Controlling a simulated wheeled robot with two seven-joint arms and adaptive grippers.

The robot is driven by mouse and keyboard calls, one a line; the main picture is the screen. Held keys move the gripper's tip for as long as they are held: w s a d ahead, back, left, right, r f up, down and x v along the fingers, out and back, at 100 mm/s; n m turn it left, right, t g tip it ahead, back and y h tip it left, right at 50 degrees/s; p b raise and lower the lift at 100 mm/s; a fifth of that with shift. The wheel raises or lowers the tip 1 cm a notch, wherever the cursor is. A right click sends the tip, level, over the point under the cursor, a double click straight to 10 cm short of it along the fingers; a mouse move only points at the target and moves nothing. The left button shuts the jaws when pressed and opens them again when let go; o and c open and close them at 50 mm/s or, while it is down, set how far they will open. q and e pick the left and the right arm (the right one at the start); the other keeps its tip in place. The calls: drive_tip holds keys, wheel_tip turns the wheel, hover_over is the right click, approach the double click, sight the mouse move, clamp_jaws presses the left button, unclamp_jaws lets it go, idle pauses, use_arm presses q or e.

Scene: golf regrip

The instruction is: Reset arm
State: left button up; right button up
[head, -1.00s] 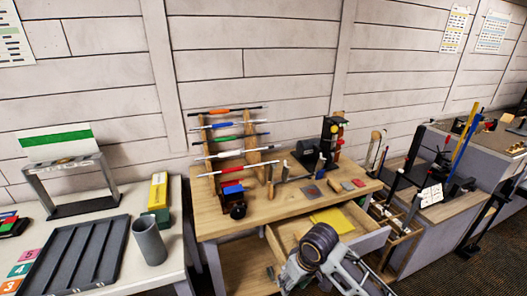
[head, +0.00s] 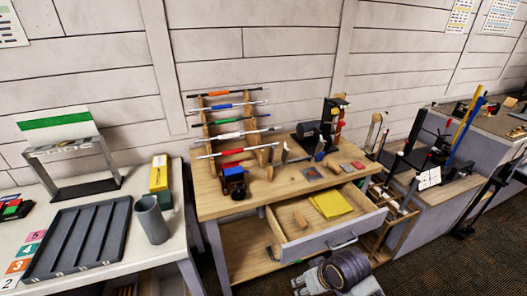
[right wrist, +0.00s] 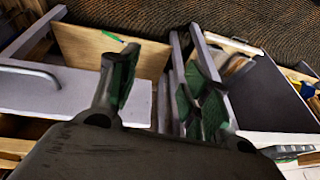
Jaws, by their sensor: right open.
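My right arm (head: 345,270) shows at the bottom edge of the head view, in front of and below the open drawer (head: 330,235) of the wooden workbench (head: 215,205). Its fingers are hard to make out there. In the right wrist view my right gripper (right wrist: 160,75) is open, with its two green-padded fingers spread apart and nothing visible between them. The drawer front and its handle (right wrist: 32,72) show at the left of that view. My left gripper is in neither view.
A rack of coloured shafts (head: 228,122) stands on the workbench. A white table at left carries a dark grooved tray (head: 78,240) and a grey cup (head: 151,220). Carpet lies at lower right.

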drive_tip(key=shift+s+d+f+m+h, duration=0.55)
drive_tip(key=shift+s+d+m+h, duration=0.5)
drive_tip(key=shift+s+d, duration=3.05)
wheel_tip(320, 180, down, 33)
drive_tip(key=s+d+g, duration=0.1)
drive_tip(key=d, duration=0.1)
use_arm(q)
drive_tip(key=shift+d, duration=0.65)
use_arm(e)
drive_tip(key=s+d+f, duration=0.2)
drive_tip(key=s+f, duration=0.8)
drive_tip(key=s, duration=0.1)
drive_tip(key=s+d+f+g, duration=0.1)
drive_tip(key=s+d+f, duration=0.1)
drive_tip(key=s+f, duration=0.8)
drive_tip(key=shift+s+d+n+h, duration=0.2)
drive_tip(key=shift+s+n+h, duration=0.15)
drive_tip(key=shift+s, duration=0.25)
